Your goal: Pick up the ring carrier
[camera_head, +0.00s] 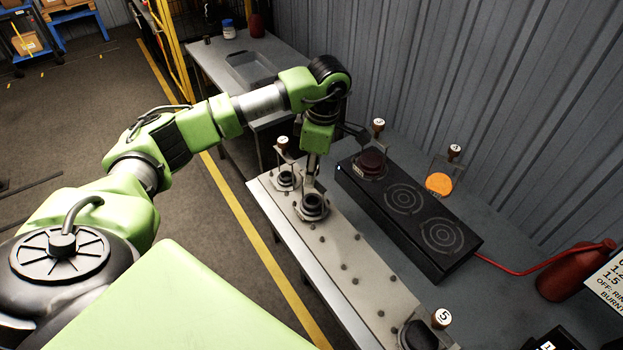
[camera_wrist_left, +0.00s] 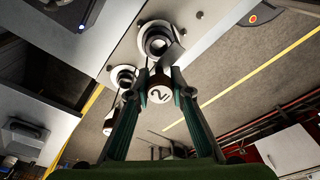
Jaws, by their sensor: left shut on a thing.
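My left gripper (camera_head: 313,178) points down over the perforated pale plate (camera_head: 345,262). In the left wrist view its fingers (camera_wrist_left: 160,82) are shut on the round knob marked 2 of a ring carrier (camera_wrist_left: 159,95). The carrier's dark ring (camera_head: 313,207) is below the gripper, at the plate; I cannot tell whether it touches. Its ring also shows in the wrist view (camera_wrist_left: 157,40). A second ring carrier (camera_head: 286,180) stands beside it on the plate, with its knob upright. My right gripper is not in view.
A black heater (camera_head: 428,240) with ring-marked plates lies to the right, with a dark-red carrier (camera_head: 371,164) on its left end. A carrier with an orange disc (camera_head: 439,184) stands behind it. A carrier marked 5 (camera_head: 441,318) is near the front. A red bottle (camera_head: 570,272) stands right.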

